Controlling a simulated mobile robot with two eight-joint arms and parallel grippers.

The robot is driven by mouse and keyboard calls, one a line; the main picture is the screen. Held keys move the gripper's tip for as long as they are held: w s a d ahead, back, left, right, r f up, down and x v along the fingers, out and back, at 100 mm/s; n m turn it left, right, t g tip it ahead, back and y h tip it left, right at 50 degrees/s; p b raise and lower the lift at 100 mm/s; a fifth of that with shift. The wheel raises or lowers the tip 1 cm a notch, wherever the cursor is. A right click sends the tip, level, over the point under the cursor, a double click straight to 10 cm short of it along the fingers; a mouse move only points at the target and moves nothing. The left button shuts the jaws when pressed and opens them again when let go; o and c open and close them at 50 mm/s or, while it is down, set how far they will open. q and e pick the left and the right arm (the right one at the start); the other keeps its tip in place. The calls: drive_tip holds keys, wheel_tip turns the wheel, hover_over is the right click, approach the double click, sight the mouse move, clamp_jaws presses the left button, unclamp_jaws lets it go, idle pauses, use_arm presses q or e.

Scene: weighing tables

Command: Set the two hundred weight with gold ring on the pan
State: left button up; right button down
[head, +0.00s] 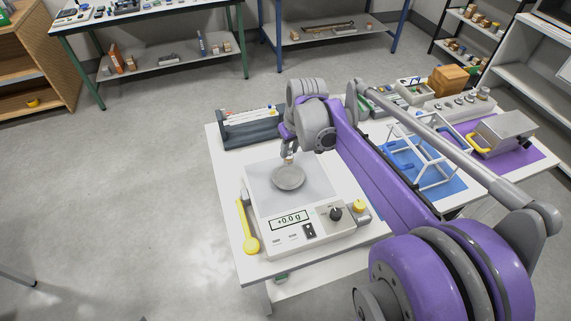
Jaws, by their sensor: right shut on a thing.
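The weighing scale (296,239) stands on the white table, and its display reads +0.0 g. Its round grey pan (291,182) looks empty. My right gripper (288,157) points down over the back edge of the pan. It is shut on a small weight (288,161), of which a tan or gold bit shows between the fingertips. The weight looks just above the pan; its marking is too small to read. My left gripper is out of view.
A yellow spoon (246,226) lies left of the scale. A yellow-topped piece (360,208) sits at its right. A dark rack (247,130) stands behind. A white wire frame (428,160) on a blue mat is to the right, beyond my arm.

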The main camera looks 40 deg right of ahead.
sight(290, 163)
wheel_tip(290, 163, down, 2)
drive_tip(key=shift+s+f, duration=0.1)
drive_tip(key=shift+f, duration=2.2)
drive_tip(key=c, duration=1.1)
unclamp_jaws()
drive_tip(key=shift+f+b, duration=0.2)
drive_tip(key=shift+b, duration=0.1)
drive_tip(key=o, duration=0.5)
drive_tip(key=shift+r, duration=0.1)
drive_tip(key=shift+c, duration=0.2)
